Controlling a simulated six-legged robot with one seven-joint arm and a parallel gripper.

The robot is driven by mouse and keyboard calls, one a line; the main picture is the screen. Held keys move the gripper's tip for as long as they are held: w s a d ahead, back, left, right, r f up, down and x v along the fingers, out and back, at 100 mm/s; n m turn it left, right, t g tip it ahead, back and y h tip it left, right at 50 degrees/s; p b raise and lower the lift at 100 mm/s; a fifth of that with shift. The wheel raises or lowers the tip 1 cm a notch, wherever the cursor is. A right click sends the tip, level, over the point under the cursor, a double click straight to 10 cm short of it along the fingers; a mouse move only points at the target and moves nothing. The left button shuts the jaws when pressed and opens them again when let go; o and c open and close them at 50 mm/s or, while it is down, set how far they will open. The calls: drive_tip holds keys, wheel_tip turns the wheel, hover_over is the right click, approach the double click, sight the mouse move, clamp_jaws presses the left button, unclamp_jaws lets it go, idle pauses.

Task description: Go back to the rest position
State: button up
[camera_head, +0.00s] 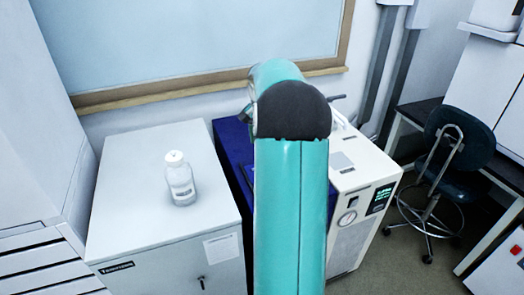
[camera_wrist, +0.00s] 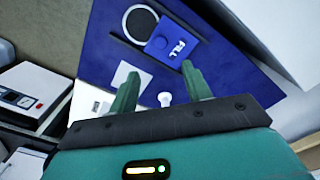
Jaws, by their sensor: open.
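My gripper (camera_wrist: 160,88) shows in the wrist view with its two green fingers spread apart and nothing between them. Behind the fingers, a blue panel or surface (camera_wrist: 108,65) fills the middle of the wrist view. In the head view my teal arm rises through the middle of the picture and hides my gripper. A white bottle (camera_head: 181,180) with a white cap stands upright on the light grey cabinet (camera_head: 125,215), left of my arm and apart from it.
A white instrument with a gauge and display (camera_head: 365,200) stands right of my arm. A blue surface (camera_head: 232,140) lies between cabinet and instrument, partly hidden. A dark stool (camera_head: 455,140) stands at the right. A framed window or board (camera_head: 190,50) is behind. Some floor shows near the stool.

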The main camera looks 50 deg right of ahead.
drive_tip(key=shift+r, duration=0.5)
drive_tip(key=shift+a, duration=0.1)
drive_tip(key=w+a+r+n+t+h, duration=0.1)
drive_tip(key=a+r+n, duration=0.25)
drive_tip(key=a, duration=0.85)
drive_tip(key=a+r+n+t, duration=0.1)
drive_tip(key=a+r+n, duration=0.3)
drive_tip(key=a, duration=0.7)
drive_tip(key=s+a+n+t, duration=0.1)
drive_tip(key=s+a+n, duration=0.3)
drive_tip(key=s+a, duration=0.3)
drive_tip(key=s+a+f+n+t+y, duration=0.1)
drive_tip(key=s+a, duration=0.6)
drive_tip(key=a, duration=0.7)
drive_tip(key=n+t, duration=0.1)
drive_tip(key=n, duration=0.1)
drive_tip(key=shift+f+n+t, duration=0.2)
drive_tip(key=shift+n+t, duration=0.1)
drive_tip(key=shift+n, duration=0.05)
